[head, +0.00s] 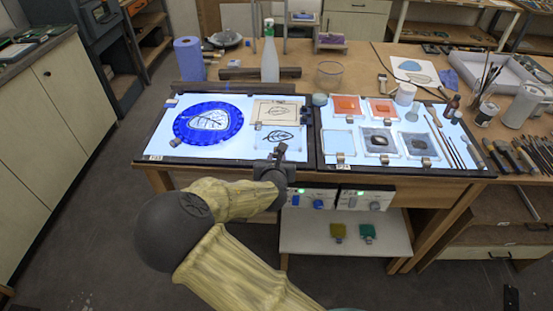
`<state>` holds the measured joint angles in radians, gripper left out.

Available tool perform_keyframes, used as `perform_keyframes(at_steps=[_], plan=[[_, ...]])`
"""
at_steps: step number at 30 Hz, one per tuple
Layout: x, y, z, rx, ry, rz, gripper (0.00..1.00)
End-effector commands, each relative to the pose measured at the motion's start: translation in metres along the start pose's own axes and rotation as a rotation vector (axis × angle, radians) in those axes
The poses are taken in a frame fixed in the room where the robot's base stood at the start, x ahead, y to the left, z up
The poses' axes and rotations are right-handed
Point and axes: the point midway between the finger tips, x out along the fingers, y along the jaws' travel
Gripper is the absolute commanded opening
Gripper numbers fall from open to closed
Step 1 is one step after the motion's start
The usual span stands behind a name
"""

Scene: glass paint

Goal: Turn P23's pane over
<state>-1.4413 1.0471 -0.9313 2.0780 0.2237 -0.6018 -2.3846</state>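Several panes lie on two lit light tables, and I cannot read which one is P23's. The left light table (222,158) holds a round blue pane (183,125) with a leaf drawing, a tan square pane (266,113) with a leaf outline, and a clear square pane (262,141) with a dark leaf. The right light table (380,166) holds orange panes (346,104), a plain clear pane (338,141) and two panes with dark motifs (376,140). My gripper (280,150) is at the left table's front right corner, by the clear leaf pane. Its finger opening is unclear.
Small metal blocks or clips sit along the panes' edges. A spray bottle (270,54), glass jar (330,75) and blue roll (189,59) stand behind. Brushes (455,150) lie at the right table's right side. A control box (310,198) and shelf (345,238) are below.

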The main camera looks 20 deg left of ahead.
Motion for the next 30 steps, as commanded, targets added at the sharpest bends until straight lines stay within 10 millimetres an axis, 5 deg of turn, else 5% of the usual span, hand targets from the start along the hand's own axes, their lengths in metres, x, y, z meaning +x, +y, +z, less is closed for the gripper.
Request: perform_keyframes(at_steps=[18, 30], plan=[[0.018, -0.001, -0.043, 0.002, -0.001, -0.001, 0.00], [0.019, -0.001, -0.044, 0.001, -0.001, -0.001, 0.00]])
